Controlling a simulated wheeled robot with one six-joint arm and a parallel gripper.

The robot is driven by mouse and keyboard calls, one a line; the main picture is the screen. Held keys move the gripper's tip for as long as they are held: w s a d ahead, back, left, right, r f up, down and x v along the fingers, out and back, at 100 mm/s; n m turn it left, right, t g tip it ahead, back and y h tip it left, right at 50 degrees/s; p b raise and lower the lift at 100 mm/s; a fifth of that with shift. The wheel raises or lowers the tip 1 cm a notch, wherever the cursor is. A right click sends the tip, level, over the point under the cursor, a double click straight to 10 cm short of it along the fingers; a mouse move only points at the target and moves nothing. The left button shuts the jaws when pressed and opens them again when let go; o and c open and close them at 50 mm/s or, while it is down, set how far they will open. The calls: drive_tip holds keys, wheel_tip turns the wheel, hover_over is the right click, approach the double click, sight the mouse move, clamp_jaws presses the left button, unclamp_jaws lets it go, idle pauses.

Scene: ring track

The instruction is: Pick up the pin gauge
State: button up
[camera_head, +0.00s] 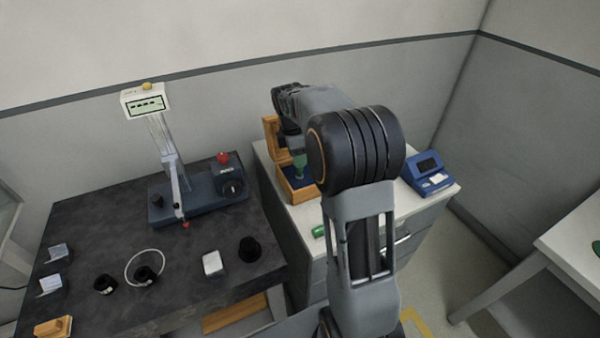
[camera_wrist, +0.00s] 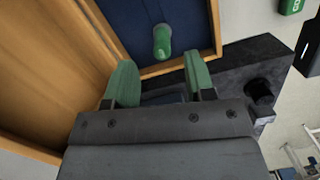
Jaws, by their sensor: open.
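The pin gauge appears to be the green, round-ended piece (camera_wrist: 162,42) in the wrist view, standing in the dark blue lining of an open wooden case (camera_wrist: 181,66). My gripper (camera_wrist: 160,78) is open, with its two green-padded fingers apart. In the picture the piece lies just beyond the fingertips, between their lines, and nothing is held. In the head view the wooden case (camera_head: 299,196) sits on the white cabinet, its lid raised at the back. My gripper (camera_head: 299,163) is over the case there, and my arm partly hides it.
A green item marked "GO" (camera_wrist: 291,5) lies outside the case; a green item also lies on the cabinet front (camera_head: 319,231). A blue device (camera_head: 429,174) stands at the cabinet's right. The dark bench (camera_head: 200,235) at left bears a measuring stand (camera_head: 200,206) and small parts.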

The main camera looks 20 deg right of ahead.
sight(300, 175)
drive_tip(key=shift+s+d+f, duration=0.1)
drive_tip(key=shift+d+f, duration=0.1)
drive_tip(key=shift+f, duration=1.25)
drive_tip(key=shift+s+d+f, duration=0.1)
drive_tip(key=shift+d+f, duration=0.1)
drive_tip(key=shift+f, duration=1.2)
drive_tip(key=shift+c, duration=0.4)
clamp_jaws()
